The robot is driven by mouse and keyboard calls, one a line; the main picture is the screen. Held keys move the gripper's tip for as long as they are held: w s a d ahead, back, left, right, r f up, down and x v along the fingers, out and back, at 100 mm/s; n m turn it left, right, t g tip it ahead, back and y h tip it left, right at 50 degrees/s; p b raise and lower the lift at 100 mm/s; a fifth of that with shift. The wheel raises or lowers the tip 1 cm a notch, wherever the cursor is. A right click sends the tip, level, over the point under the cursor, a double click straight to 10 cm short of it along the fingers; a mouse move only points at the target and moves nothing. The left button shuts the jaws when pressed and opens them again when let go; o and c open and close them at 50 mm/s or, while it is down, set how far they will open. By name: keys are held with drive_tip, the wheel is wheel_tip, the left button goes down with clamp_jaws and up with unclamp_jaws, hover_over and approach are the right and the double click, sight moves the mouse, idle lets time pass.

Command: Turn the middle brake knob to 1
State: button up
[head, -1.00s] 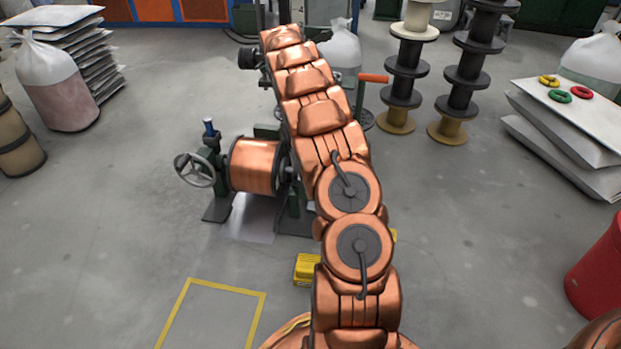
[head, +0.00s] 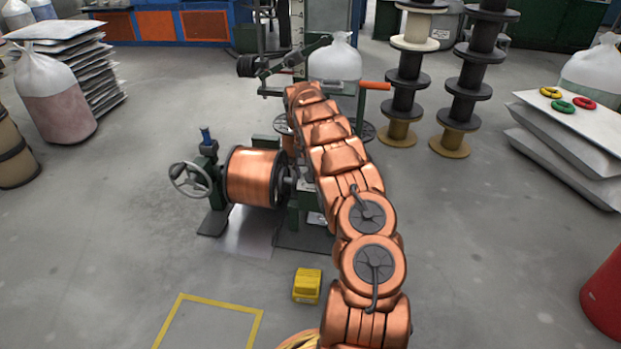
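My copper-coloured arm runs from the bottom right of the middle up to the machine with the copper spool (head: 254,178). My gripper is not visible; the arm's far end hides whatever lies beyond it. No brake knob can be made out, and neither can any number for one. A dark green arm with a black round part (head: 246,66) shows left of my arm's far end. An orange handle (head: 374,86) sticks out to its right. A grey handwheel (head: 190,180) is on the spool stand's left side.
A yellow pedal-like box (head: 307,285) sits on the floor left of my arm. Stacks of black spools (head: 405,80) stand behind right. A white-topped stack (head: 560,120) holds coloured rings. A red bin (head: 607,295) is at the right edge. Floor at left and right is mostly clear.

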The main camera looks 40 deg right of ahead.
drive_tip(key=shift+f, duration=0.5)
drive_tip(key=c, duration=1.1)
